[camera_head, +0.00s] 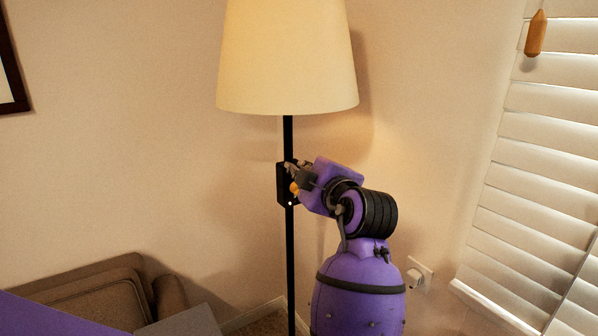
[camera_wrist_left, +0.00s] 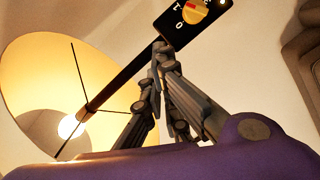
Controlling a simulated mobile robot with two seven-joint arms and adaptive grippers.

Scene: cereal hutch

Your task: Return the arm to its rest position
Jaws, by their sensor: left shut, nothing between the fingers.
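My left arm (camera_head: 360,285) is purple and black, and rises at the lower middle of the head view in front of the wall. Its gripper (camera_head: 291,168) is at the lamp's black switch box (camera_head: 282,190). In the left wrist view the gripper's fingers (camera_wrist_left: 163,48) are together and empty, with their tips by the lower edge of the switch box (camera_wrist_left: 170,30). Whether they touch it I cannot tell. The box has a yellow and red knob (camera_wrist_left: 192,10) and the marks 1 and 0. My right gripper is not in view.
The floor lamp has a black pole (camera_head: 288,135) and a cream shade (camera_head: 287,60); its bulb (camera_wrist_left: 70,127) glows. A brown sofa (camera_head: 95,295) is at the lower left. White blinds (camera_head: 535,150) are on the right, with a wooden pull (camera_head: 536,33). A wall outlet (camera_head: 420,272) is behind my arm.

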